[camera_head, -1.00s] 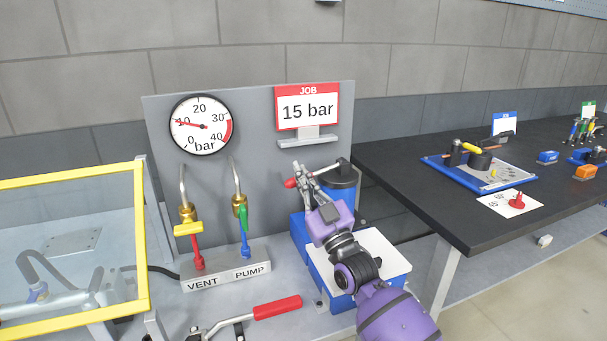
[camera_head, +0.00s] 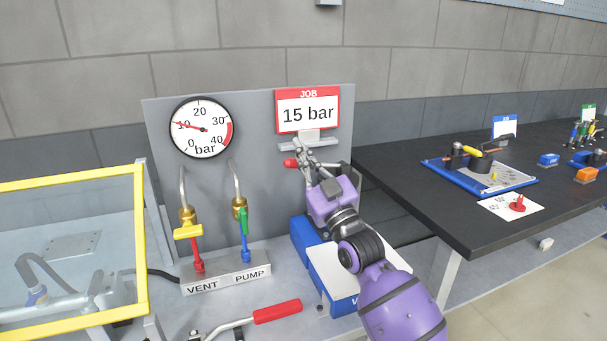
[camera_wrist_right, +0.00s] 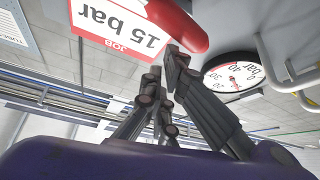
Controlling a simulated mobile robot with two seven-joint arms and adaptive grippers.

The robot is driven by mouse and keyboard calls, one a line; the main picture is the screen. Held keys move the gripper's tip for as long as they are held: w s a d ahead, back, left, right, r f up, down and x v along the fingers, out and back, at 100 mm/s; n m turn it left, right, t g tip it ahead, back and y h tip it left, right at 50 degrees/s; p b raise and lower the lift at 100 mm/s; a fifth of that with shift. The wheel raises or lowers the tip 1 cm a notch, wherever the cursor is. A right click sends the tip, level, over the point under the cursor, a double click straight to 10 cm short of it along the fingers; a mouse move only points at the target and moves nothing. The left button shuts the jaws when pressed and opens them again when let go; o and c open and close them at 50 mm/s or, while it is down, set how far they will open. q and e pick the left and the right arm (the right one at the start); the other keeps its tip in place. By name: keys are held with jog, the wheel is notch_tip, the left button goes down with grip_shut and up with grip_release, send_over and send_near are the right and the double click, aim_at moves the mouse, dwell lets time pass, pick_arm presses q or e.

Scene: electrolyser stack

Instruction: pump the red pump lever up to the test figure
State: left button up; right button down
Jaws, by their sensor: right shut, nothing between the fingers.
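The red pump lever shows as a red grip end (camera_head: 290,162) beside my right gripper (camera_head: 301,155), in front of the grey panel below the job card. In the right wrist view the red grip (camera_wrist_right: 182,22) lies at the tips of my right gripper (camera_wrist_right: 172,62), whose fingers are closed together with nothing between them. Whether they touch the grip is unclear. The pump body is mostly hidden behind my arm. The round gauge (camera_head: 201,128) has its red needle near 10 bar. The job card (camera_head: 308,112) reads 15 bar. My left gripper is out of view.
The valve block (camera_head: 226,270) marked VENT and PUMP carries a yellow handle (camera_head: 188,231) and a green handle (camera_head: 244,221). Another red-handled bar (camera_head: 277,311) lies in front. A yellow-framed guard (camera_head: 140,240) stands left. A dark table (camera_head: 440,215) with trays stands right.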

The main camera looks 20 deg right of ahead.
notch_tip(320, 180, up, 4)
jog(key=shift+f, duration=0.2)
jog(key=shift+f, duration=0.1)
dwell(0.7)
